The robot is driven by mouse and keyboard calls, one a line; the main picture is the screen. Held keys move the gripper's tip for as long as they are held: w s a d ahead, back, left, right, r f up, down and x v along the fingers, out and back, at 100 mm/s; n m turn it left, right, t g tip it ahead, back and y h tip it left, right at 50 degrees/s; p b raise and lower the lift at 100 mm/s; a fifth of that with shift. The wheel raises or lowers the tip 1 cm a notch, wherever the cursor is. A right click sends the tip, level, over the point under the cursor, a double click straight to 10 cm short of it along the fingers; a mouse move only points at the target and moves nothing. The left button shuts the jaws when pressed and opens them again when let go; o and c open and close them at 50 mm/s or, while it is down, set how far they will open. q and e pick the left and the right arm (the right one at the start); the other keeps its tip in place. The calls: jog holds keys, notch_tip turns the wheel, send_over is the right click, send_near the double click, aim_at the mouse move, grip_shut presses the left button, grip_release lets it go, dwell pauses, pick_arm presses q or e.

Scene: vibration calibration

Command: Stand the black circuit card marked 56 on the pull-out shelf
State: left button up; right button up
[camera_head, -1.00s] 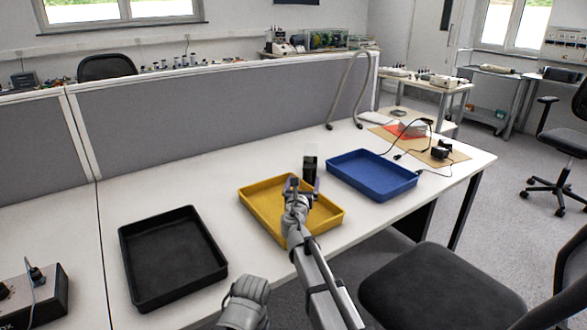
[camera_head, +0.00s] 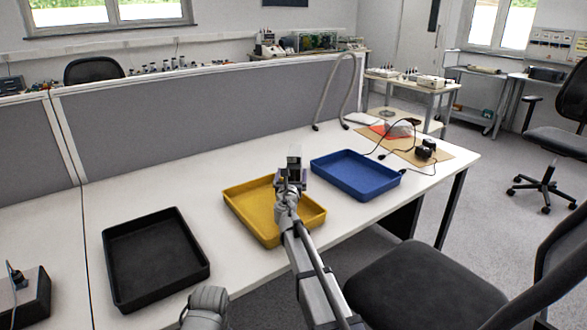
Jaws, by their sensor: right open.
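A small dark upright piece with a pale top (camera_head: 294,154) stands at the far edge of the yellow tray. It may be the black circuit card, but no number can be read. My right gripper (camera_head: 291,174) is open in front of it, with its fingers apart at the piece's lower part. The gripper hides that lower part, and I cannot tell whether they touch. A grey link of my own shows at the bottom edge, but the fingers of my left gripper are not in view. I see no pull-out shelf.
The yellow tray (camera_head: 240,212) lies under my right arm. The blue tray (camera_head: 357,180) is to its right and the black tray (camera_head: 155,290) to its left. A grey partition (camera_head: 200,105) runs behind the table. A dark chair (camera_head: 425,287) stands at the front right.

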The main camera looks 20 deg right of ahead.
aim_at(293, 167)
jog(key=shift+x, duration=2.7)
jog(key=shift+s+f, duration=0.1)
jog(key=shift+f, duration=0.05)
grip_shut()
